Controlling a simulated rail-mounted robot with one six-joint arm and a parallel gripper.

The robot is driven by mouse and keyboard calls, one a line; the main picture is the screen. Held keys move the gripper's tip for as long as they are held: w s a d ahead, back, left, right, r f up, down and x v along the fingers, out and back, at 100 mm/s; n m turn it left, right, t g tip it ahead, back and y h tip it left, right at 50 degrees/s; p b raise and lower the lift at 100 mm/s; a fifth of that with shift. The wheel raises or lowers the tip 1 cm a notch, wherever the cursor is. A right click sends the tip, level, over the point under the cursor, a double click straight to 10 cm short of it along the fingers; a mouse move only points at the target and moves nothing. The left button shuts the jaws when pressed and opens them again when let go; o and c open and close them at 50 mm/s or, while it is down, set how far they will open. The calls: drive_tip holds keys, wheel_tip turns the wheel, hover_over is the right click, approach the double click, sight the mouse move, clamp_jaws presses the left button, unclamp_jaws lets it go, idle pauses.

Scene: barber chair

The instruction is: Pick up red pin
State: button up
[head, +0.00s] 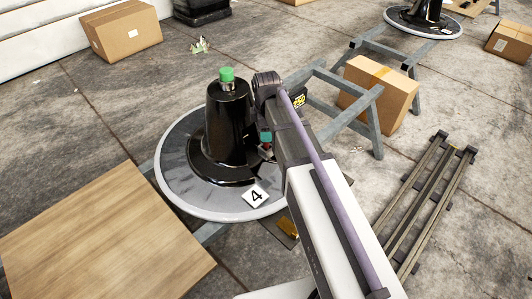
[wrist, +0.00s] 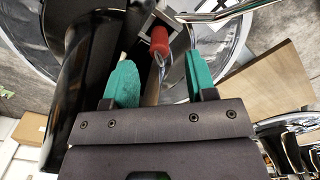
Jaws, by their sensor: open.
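The red pin (wrist: 159,40) shows in the wrist view, upper middle, beside a dark bracket. A metal rod lies just below it. My gripper (wrist: 161,78) is open, with its two teal fingertips apart on either side of the rod. The pin lies beyond the fingertips, in line with the gap between them. I cannot tell whether anything touches. In the head view my gripper (head: 265,138) is at the right side of the black column (head: 228,130). The pin is mostly hidden there by my arm.
A wooden board (head: 100,240) lies at front left. A grey frame (head: 335,120) and a cardboard box (head: 380,95) are behind my arm. Metal rails (head: 430,205) lie right.

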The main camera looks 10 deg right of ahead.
sight(266, 145)
wheel_tip(266, 145, down, 5)
drive_tip(key=b, duration=0.5)
drive_tip(key=shift+f, duration=0.2)
drive_tip(key=shift+r, duration=0.2)
clamp_jaws()
